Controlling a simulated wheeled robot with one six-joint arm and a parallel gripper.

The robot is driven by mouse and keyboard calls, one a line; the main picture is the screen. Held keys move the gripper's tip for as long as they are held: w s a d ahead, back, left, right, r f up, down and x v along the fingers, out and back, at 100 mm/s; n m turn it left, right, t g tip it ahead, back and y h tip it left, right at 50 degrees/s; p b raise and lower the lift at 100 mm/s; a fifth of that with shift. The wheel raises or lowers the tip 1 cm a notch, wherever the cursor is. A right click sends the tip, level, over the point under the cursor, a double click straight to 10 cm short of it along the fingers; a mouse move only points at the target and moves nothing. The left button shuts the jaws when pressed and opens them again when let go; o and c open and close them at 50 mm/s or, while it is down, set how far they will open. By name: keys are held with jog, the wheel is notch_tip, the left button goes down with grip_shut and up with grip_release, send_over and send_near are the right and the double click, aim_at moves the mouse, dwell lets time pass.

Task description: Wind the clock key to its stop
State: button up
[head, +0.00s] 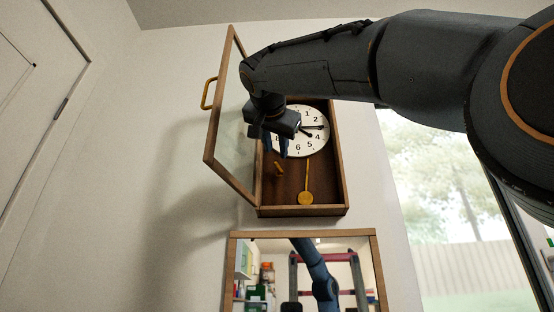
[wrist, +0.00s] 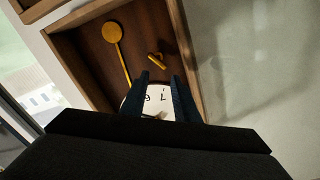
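A wooden wall clock (head: 329,208) hangs open, with a white dial (head: 313,146) and a brass pendulum (head: 306,198). The small brass key (head: 279,168) sits on the brown back panel below the dial's lower left. In the wrist view, upside down, the key (wrist: 156,57) shows beyond my fingertips, with the pendulum (wrist: 113,33) beside it. My gripper (head: 276,153) is in front of the dial's lower left, above the key and apart from it. Its two blue fingers (wrist: 160,80) stand apart with nothing between them. My gripper covers part of the dial.
The clock's glazed door (head: 209,145) stands open to the left, close to my gripper; its yellow handle (head: 207,94) is on the outer side. A wood-framed mirror (head: 236,236) hangs below the clock. A window (head: 440,190) is at the right. The wall left of the door is bare.

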aim_at(278, 165)
jog(key=w+n+p, duration=0.2)
jog(key=n+p, duration=0.1)
jog(key=n, duration=0.1)
jog(key=w+n+p, duration=0.2)
jog(key=n+p, duration=0.2)
jog(key=w+f+n+p, duration=0.1)
jog(key=w+n+p, duration=0.1)
jog(key=n+p, duration=0.2)
jog(key=shift+w+d, duration=0.2)
jog(key=shift+w, duration=0.15)
grip_shut()
